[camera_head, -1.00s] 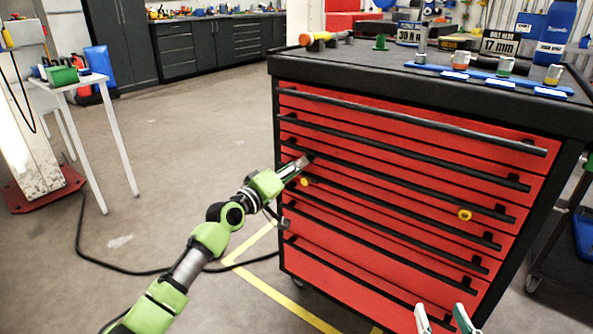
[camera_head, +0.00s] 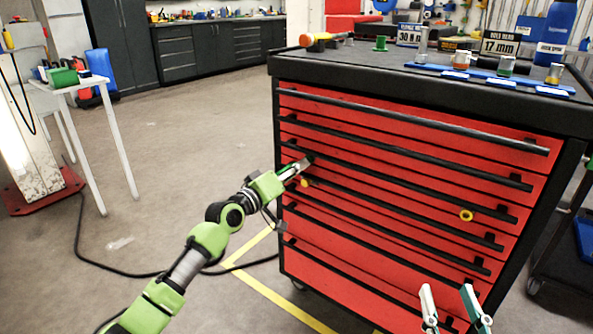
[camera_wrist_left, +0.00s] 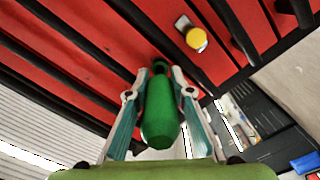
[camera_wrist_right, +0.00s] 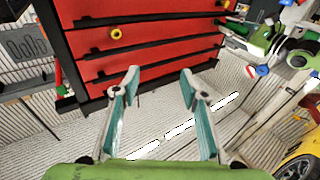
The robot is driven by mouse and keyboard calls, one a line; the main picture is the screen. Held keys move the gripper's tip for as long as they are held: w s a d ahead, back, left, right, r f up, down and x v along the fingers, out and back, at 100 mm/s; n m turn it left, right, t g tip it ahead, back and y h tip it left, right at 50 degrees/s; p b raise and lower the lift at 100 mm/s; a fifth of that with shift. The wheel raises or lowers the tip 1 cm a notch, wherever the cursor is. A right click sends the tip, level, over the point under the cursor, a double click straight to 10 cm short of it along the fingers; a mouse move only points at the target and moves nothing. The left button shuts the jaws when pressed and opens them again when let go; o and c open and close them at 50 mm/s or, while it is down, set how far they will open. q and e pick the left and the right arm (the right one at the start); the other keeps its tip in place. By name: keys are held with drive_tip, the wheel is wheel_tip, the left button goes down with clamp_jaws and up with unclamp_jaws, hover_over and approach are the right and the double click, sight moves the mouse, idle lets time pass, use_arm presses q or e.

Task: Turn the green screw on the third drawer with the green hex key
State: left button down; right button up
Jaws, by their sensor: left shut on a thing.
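My left gripper (camera_head: 302,165) is shut on the green hex key (camera_wrist_left: 160,112), holding its thick green handle at the left front of the red tool cabinet (camera_head: 400,190). In the left wrist view the handle lies between both fingers, and its dark far end points at the drawer fronts. The green screw cannot be made out; the handle and fingers cover that spot. A yellow knob (camera_wrist_left: 196,39) sits just beside the key; it also shows in the head view (camera_head: 304,183). My right gripper (camera_head: 453,300) is open and empty, low before the cabinet's right side.
Black bar handles run across the drawers. Another yellow ring-like knob (camera_head: 466,215) is on the right of a drawer. The cabinet top (camera_head: 360,62) carries tools, sockets and a blue bottle (camera_head: 556,30). A white table (camera_head: 85,82) stands at left. The floor between is mostly clear.

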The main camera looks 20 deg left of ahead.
use_arm(q)
drive_tip(key=shift+m, duration=0.4)
drive_tip(key=shift+m+b, duration=0.5)
drive_tip(key=shift+b, duration=0.05)
drive_tip(key=shift+m+b, duration=0.5)
drive_tip(key=shift+m, duration=1.2)
use_arm(e)
drive_tip(key=s+r+t+y, duration=0.2)
drive_tip(key=s+r+t, duration=0.4)
drive_tip(key=r, duration=0.6)
drive_tip(key=shift+t, duration=0.5)
drive_tip(key=shift+y, duration=0.3)
